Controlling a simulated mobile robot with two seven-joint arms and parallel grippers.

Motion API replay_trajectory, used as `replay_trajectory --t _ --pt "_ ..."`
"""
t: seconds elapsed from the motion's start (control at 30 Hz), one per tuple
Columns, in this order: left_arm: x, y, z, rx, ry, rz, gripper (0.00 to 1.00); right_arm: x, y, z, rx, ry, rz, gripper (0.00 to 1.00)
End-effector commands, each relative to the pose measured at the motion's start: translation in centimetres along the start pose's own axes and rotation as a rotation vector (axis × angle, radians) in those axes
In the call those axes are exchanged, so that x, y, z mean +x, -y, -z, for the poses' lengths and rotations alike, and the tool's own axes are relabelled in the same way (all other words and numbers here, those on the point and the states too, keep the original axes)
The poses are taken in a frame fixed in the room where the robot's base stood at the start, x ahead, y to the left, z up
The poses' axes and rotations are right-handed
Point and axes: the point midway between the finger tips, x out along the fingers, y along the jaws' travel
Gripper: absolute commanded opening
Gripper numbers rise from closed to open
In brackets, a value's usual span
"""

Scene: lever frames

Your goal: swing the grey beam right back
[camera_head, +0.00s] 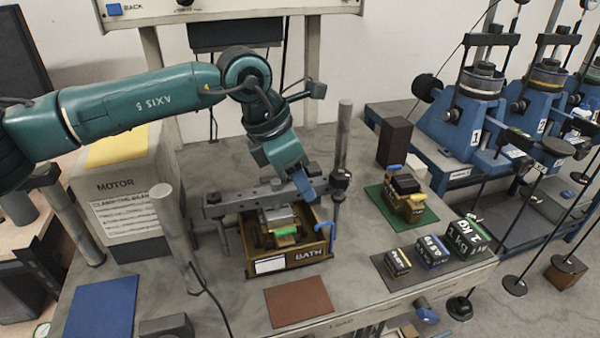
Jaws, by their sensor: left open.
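The grey beam (262,197) lies across above the brown tray marked BATH (318,250). The near jaw hides a little of the beam. My right gripper is not in view.
A blue hook (328,231) stands at the tray's right side. A yellow and black block (404,198) sits on a green mat. Several weights, one a green 2 kg block (468,238), lie right. A grey post (172,228) stands left. Brown (298,300) and blue mats (100,309) are bare.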

Motion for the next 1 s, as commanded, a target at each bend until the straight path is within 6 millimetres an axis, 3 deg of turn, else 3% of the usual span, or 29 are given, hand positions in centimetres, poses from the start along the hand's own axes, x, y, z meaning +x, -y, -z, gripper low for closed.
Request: replay_trajectory --t 0.3,0.83,1.0 --pt "0.34 0.01 -0.03 0.0 0.001 0.0 0.45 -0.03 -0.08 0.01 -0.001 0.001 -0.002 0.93" --pt "0.29 0.02 -0.03 0.001 0.001 0.0 0.02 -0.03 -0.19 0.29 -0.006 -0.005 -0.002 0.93" --pt "0.28 0.03 -0.03 0.001 0.001 0.0 0.0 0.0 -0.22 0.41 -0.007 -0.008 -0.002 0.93"
